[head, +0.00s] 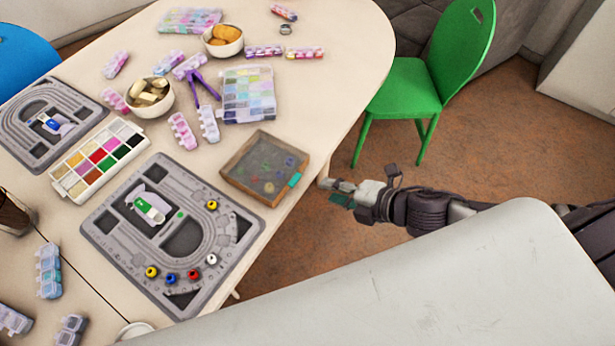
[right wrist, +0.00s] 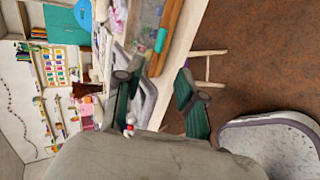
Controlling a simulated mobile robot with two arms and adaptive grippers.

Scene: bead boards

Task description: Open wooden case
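The wooden case (head: 265,168) lies on the table near its right edge, with a brown wooden frame and a see-through top showing small coloured pieces. It looks closed. A teal tab (head: 294,180) sits on its right side. In the right wrist view, the case (right wrist: 176,35) and its teal tab (right wrist: 161,40) show at the top, beyond the fingers. My right gripper (head: 337,192) is just off the table edge, right of the case and apart from it. Its two green-padded fingers (right wrist: 158,100) are spread with nothing held between them. My left gripper is not in view.
A grey bead board (head: 235,257) with several beads lies left of the case. A bead box (head: 248,94) and bowls (head: 150,97) stand behind. A green chair (head: 408,85) stands beyond the table edge. Open floor (head: 320,240) lies below my right gripper.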

